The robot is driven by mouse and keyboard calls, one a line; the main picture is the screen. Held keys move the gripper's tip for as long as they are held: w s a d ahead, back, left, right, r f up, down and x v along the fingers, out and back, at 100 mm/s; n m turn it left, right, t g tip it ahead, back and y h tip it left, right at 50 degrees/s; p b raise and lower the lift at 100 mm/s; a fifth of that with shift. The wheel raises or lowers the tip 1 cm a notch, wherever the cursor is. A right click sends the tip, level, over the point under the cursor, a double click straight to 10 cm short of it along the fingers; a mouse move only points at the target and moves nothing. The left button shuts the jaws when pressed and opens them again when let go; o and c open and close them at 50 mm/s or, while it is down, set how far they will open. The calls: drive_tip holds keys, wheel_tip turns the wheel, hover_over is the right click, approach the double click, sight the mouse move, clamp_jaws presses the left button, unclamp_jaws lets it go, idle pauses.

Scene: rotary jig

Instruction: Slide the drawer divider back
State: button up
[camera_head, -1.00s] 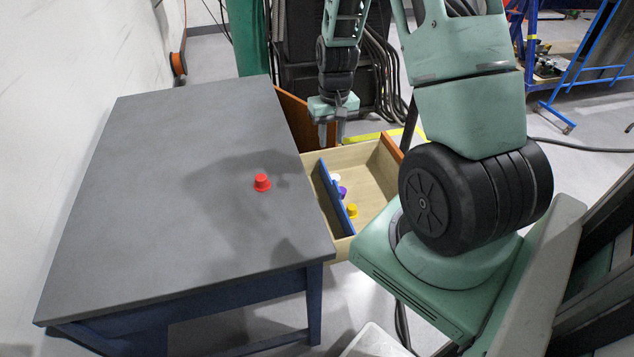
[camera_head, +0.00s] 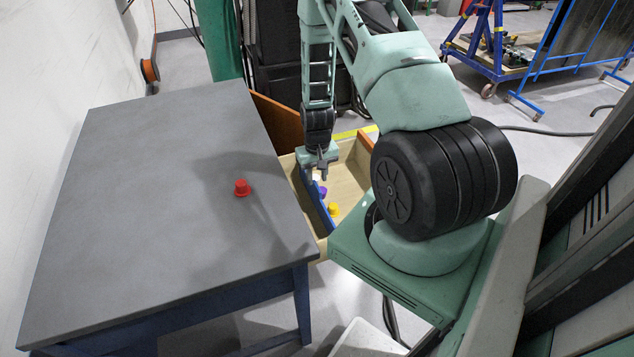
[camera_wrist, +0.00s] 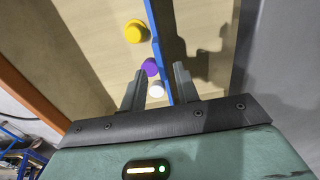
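The blue divider (camera_head: 319,203) stands in the open wooden drawer (camera_head: 355,172); it also shows in the wrist view (camera_wrist: 157,35). On one side of it are a yellow piece (camera_wrist: 136,32), a purple piece (camera_wrist: 150,67) and a white piece (camera_wrist: 156,91). The yellow (camera_head: 334,209) and purple (camera_head: 323,191) pieces show in the head view too. My gripper (camera_wrist: 159,87) is open above the drawer. In the wrist view the divider runs between its fingers, closer to the right one, with the white and purple pieces in the gap. I cannot tell finger depth or contact.
A grey tabletop (camera_head: 160,210) with a red piece (camera_head: 242,188) stands left of the drawer. The drawer's orange-brown front (camera_wrist: 45,105) bounds its outer side. The floor beneath the compartment right of the divider in the wrist view looks empty.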

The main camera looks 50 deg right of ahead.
sight(317, 186)
drive_tip(key=shift+f, duration=1.75)
clamp_jaws()
drive_tip(key=w+a, duration=0.1)
drive_tip(key=a, duration=0.2)
drive_tip(key=w+a, duration=0.1)
drive_tip(key=shift+w+a, duration=0.15)
drive_tip(key=shift+w, duration=0.15)
unclamp_jaws()
drive_tip(key=shift+r, duration=0.1)
wheel_tip(317, 186, up, 17)
drive_tip(key=b, duration=0.1)
drive_tip(key=shift+r, duration=0.15)
